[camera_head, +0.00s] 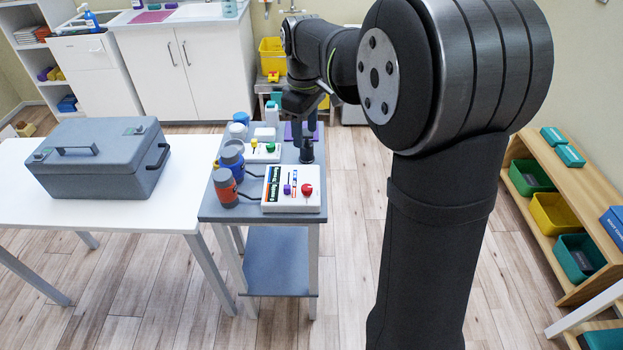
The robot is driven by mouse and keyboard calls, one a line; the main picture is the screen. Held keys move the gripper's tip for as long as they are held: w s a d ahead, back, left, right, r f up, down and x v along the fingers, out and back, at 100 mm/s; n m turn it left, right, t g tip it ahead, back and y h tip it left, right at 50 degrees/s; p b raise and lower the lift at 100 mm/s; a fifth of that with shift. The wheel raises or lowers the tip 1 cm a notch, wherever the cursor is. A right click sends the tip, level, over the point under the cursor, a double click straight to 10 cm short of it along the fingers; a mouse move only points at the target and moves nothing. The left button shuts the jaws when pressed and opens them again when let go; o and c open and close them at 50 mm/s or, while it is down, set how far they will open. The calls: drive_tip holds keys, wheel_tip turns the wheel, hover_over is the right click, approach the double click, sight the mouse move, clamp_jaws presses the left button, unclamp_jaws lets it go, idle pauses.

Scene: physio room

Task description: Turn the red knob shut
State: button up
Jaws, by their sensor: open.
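The red knob (306,189) is on the right part of a white panel box (291,207) near the front edge of a small grey cart (210,208). The fingers are dark and small here. Which way the red knob is turned is too small to tell.
An orange-red bottle (225,187) and a blue one stand left of the panel. A second white panel (262,152) with yellow and green knobs lies behind it. A grey case (95,165) rests on the white table at left. Shelves with bins (555,213) stand at right.

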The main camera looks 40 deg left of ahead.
drive_tip(key=m, duration=0.3)
approach(307, 187)
wheel_tip(307, 187, down, 9)
drive_tip(key=shift+r, duration=0.2)
idle(0.3)
drive_tip(key=c, duration=1)
